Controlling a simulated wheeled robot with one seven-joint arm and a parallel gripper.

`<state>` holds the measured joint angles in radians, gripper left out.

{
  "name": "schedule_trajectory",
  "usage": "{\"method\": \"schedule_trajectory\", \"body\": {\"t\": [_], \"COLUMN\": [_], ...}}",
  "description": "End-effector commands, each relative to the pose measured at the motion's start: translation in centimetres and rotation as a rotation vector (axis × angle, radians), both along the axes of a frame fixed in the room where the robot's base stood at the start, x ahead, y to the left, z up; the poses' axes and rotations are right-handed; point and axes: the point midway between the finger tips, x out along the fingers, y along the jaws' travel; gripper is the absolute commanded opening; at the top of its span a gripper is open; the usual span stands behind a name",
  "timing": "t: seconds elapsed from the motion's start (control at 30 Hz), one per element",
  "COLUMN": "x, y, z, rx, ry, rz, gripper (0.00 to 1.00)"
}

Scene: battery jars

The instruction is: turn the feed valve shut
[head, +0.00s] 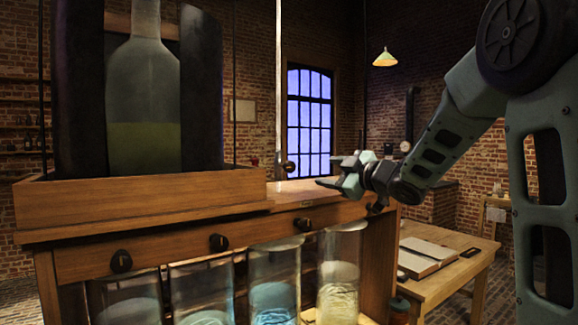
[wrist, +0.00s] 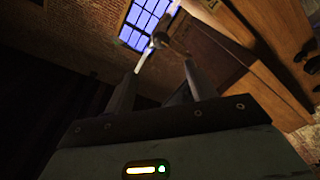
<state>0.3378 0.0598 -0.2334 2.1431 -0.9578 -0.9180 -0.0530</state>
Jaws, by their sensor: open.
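My gripper (head: 332,180) is in front of the right end of the wooden cabinet, above its front rail, with its fingers pointing left. In the wrist view the two fingers (wrist: 160,82) stand apart with nothing between them. A dark round knob (head: 289,167) sits by a thin pale upright pipe, just left of the fingertips; it also shows beyond the fingers in the wrist view (wrist: 160,40). Black knobs on the front rail stand at left (head: 121,261), middle (head: 219,242) and right (head: 303,224). I cannot tell which knob is the feed valve.
Several glass jars (head: 273,290) with pale or blue contents stand under the rail. A large bottle of greenish liquid (head: 144,100) stands in a wooden tray (head: 140,205) on top. A table (head: 455,282) with a pale flat box is at right. Open air surrounds the gripper's right.

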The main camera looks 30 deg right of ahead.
Motion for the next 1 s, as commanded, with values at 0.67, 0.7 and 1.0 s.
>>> {"method": "schedule_trajectory", "body": {"t": [0.67, 0.7, 1.0], "x": [13.4, 13.9, 16.0], "y": [2.1, 2.1, 2.4], "z": [0.2, 0.2, 0.0], "rx": [0.001, 0.002, 0.003], "ry": [0.004, 0.003, 0.003], "rz": [0.002, 0.001, 0.001], "gripper": [0.56, 0.56, 0.56]}}
